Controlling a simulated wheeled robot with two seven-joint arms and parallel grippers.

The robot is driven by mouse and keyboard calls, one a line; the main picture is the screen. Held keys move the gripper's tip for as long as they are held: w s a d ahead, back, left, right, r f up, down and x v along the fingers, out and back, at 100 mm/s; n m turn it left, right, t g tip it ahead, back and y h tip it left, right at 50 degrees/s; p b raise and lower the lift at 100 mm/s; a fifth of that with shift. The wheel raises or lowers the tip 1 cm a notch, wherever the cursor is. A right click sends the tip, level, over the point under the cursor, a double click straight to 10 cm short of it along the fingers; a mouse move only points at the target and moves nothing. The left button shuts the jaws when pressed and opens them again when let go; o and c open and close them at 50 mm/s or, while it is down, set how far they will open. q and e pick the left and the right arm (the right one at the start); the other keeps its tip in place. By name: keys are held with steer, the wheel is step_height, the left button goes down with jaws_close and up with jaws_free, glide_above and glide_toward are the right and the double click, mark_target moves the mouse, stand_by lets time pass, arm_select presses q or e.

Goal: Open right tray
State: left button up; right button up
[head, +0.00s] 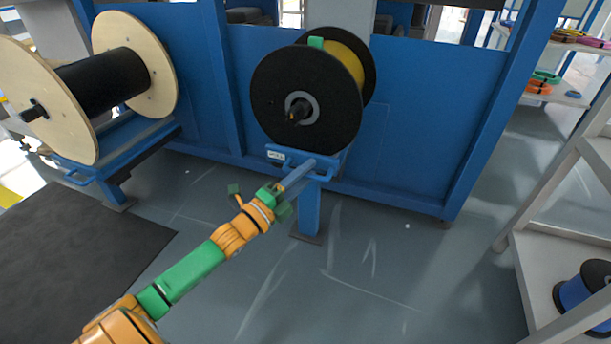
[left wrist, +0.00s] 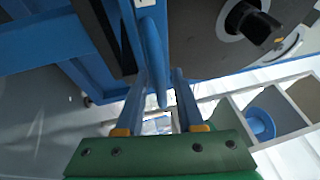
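The right tray (head: 276,155) is a blue frame with a small white label, low under the black spool. Its blue handle (head: 326,177) runs along the front edge. My left gripper (head: 298,176) reaches up to this handle from the lower left. In the left wrist view the blue handle bar (left wrist: 152,55) lies between the two blue-grey fingers (left wrist: 160,85). The fingers stand apart, with some space showing beside the bar, so the gripper looks open around it. Whether a finger touches the bar cannot be told. My right gripper is not in view.
A black spool with a yellow core (head: 305,95) sits above the tray. A wooden-flanged spool (head: 105,80) stands on another blue tray at left. A grey shelf (head: 550,260) with a blue spool (head: 585,288) is at right. The floor in front (head: 370,270) is clear.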

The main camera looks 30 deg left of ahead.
arm_select(q)
jaws_close()
stand_by(1.2)
